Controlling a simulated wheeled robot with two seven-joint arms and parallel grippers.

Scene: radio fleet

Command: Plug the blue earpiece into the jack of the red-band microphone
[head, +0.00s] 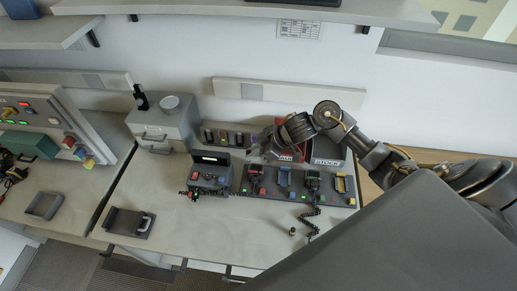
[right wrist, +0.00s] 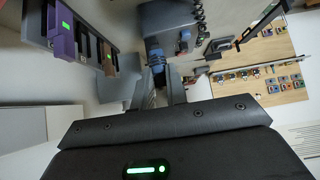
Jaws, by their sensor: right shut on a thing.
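My right gripper (head: 258,154) reaches in from the right over the back of the workbench. In the right wrist view its fingers (right wrist: 168,92) are shut on a small blue piece, which looks like the blue earpiece (right wrist: 157,62). The grip hides part of it, and in the head view it is too small to make out. A dark handset with red on it, likely the red-band microphone (head: 256,171), sits in the dark dock strip just below the gripper. Its jack is too small to see. The earpiece looks apart from the microphone. My left gripper is not in view.
A rack of upright radios (head: 222,137) stands behind. Grey bins (head: 328,163) stand close on the right. A radio unit (head: 210,178) sits left of the dock strip (head: 340,199). A coiled cord (head: 310,216) hangs forward. The bench front (head: 215,232) is mostly clear.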

